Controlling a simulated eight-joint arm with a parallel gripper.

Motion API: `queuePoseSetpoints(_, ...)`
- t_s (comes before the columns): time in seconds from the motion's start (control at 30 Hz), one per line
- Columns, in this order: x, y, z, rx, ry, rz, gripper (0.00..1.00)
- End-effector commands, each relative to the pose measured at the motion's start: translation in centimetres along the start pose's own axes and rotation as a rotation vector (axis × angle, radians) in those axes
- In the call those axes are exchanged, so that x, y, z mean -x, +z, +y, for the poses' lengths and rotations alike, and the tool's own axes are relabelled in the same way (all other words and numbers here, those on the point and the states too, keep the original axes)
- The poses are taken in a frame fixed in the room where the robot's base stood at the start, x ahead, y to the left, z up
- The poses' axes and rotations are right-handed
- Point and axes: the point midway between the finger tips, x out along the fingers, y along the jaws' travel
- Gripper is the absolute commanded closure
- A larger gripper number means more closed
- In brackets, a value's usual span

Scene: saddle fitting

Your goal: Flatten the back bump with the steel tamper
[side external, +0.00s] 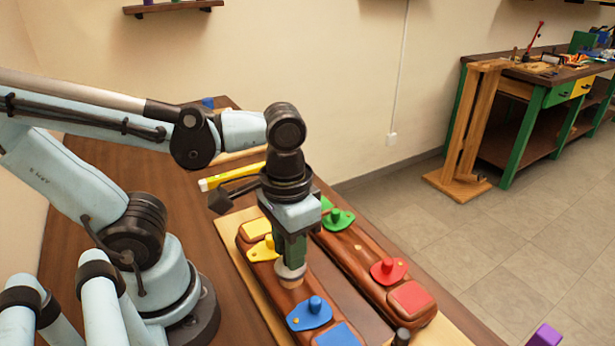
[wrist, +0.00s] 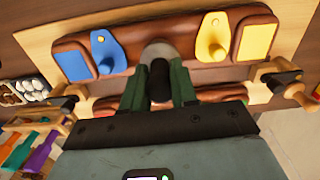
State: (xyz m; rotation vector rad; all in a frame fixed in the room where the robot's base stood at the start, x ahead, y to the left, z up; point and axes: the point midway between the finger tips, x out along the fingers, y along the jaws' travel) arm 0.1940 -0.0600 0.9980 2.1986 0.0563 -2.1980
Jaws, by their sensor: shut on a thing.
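My gripper (side external: 290,250) points down with its green fingers shut on the steel tamper (side external: 290,271). In the wrist view the tamper's dark handle (wrist: 160,82) sits between the fingers, with the grey foot (wrist: 158,50) beyond. The foot is over the nearer brown leather piece (side external: 263,268), between its yellow fitting (side external: 265,247) and blue fitting (side external: 310,313). A tan patch shows right under the foot; I cannot tell whether they touch. The back bump is not clearly visible, perhaps hidden by the tamper. A second leather piece (side external: 350,246) lies alongside, with green (side external: 338,218) and red (side external: 388,269) fittings.
A dark-headed mallet (side external: 220,201) and a yellow bar (side external: 235,175) lie behind the leather pieces. Wooden-handled clamps (wrist: 288,85) flank the board in the wrist view. A purple object (side external: 545,336) is at lower right. A green-legged workbench (side external: 540,95) stands apart on the right.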

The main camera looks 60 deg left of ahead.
Motion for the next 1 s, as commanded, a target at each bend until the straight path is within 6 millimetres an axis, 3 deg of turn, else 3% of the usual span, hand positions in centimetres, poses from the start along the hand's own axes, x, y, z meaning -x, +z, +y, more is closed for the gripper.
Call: queuePoseSetpoints(1.0, -0.67, -0.04, 0.02, 0.000, 0.000, 0.000, 0.94)
